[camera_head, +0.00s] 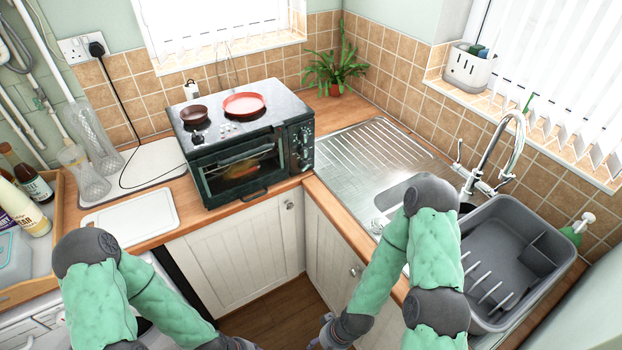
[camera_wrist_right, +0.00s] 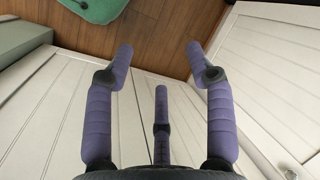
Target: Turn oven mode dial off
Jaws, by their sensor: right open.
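A black countertop oven (camera_head: 240,142) stands on the wooden worktop at the back left, its glass door shut and food visible inside. Several small dials (camera_head: 301,146) are on the control panel at the right of its front. I cannot tell which is the mode dial or how it is set. My right gripper (camera_wrist_right: 159,54) is open and empty in the right wrist view, with the floor and white cupboard doors beyond it. In the head view it is low at the bottom, well below and apart from the oven. My left gripper (camera_head: 240,344) is mostly cut off at the bottom edge.
A dark pan (camera_head: 194,115) and a red pan (camera_head: 244,104) are on the oven top. A steel sink (camera_head: 375,160) and a grey dish rack (camera_head: 515,255) are at the right. White cupboards (camera_head: 240,245) stand below the worktop. A white board (camera_head: 132,217) lies left of the oven.

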